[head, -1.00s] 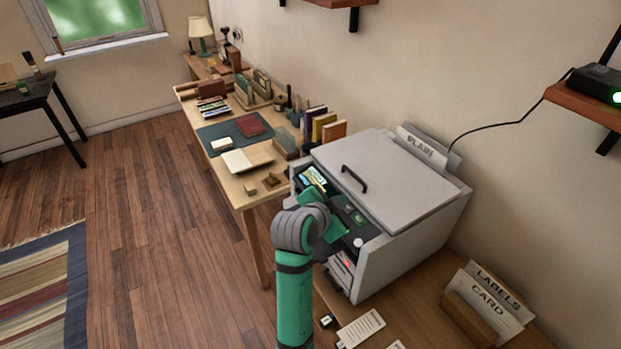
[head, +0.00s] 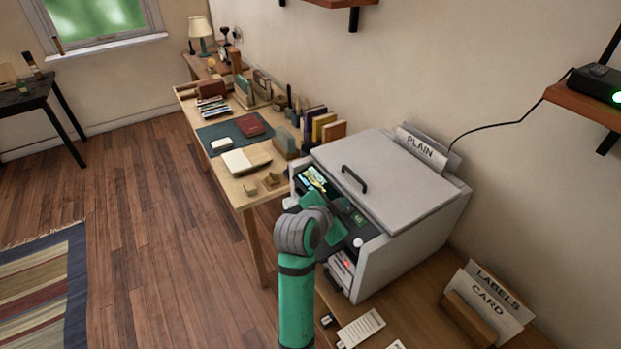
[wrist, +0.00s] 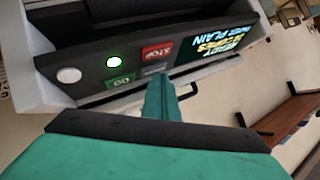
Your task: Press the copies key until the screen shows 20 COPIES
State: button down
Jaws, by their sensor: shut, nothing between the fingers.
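The copier (head: 400,190) has a dark control panel, with a lit screen (head: 313,178) at its left end in the head view. In the wrist view the panel is upside down. The screen (wrist: 218,42) there reads READY, a COPIES line and PLAIN; I cannot read the number surely. A red STOP key (wrist: 157,52), a green GO key (wrist: 121,81) and a dark grey key (wrist: 154,70) with an unreadable label sit beside it. My gripper (wrist: 163,82) is shut and empty, its tips over the panel by the grey key, partly hiding it. I cannot tell whether they touch.
A glowing round button (wrist: 114,62) and a white round knob (wrist: 69,75) lie farther along the panel. The copier lid handle (head: 354,179) stands above. A desk with books (head: 240,160) is behind left; a card holder (head: 467,318) stands at front right.

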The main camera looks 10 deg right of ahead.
dwell(0.3)
jog(key=shift+a+r, duration=0.2)
jog(key=shift+r, duration=0.35)
notch_tip(320, 180, up, 6)
jog(key=a, duration=0.1)
jog(key=shift+s+a, duration=0.35)
jog(key=shift+f, duration=0.15)
dwell(0.8)
